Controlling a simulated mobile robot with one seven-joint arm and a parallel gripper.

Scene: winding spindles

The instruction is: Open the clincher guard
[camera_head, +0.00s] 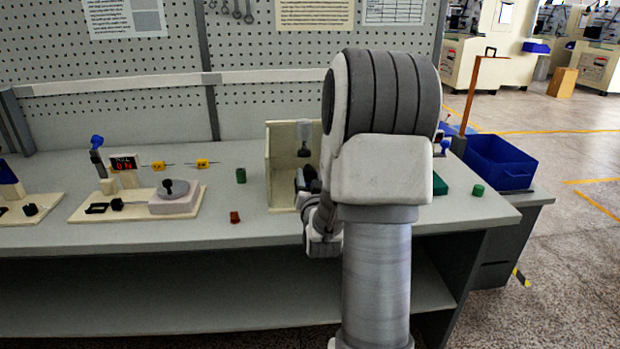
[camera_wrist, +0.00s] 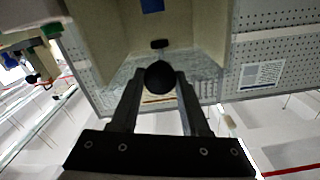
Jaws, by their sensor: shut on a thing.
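The clincher is a cream, open-fronted box (camera_head: 281,165) on the bench, with a grey part hanging inside (camera_head: 304,139). In the wrist view its pale walls (camera_wrist: 90,42) surround a faint see-through panel (camera_wrist: 120,72), which looks like the clincher guard. A round black knob (camera_wrist: 159,77) sits at this panel. My gripper (camera_wrist: 158,86) has its two fingers on either side of the knob and is shut on it. In the head view my gripper (camera_head: 308,181) is at the box's open front, and my arm hides the right part of the box. I cannot make out the guard's outline there.
A fixture with a grey disc (camera_head: 174,187) stands on the bench to the left. A green cylinder (camera_head: 241,175) and a red one (camera_head: 235,217) stand between it and the box. A blue bin (camera_head: 500,160) and another green cylinder (camera_head: 478,190) are at right.

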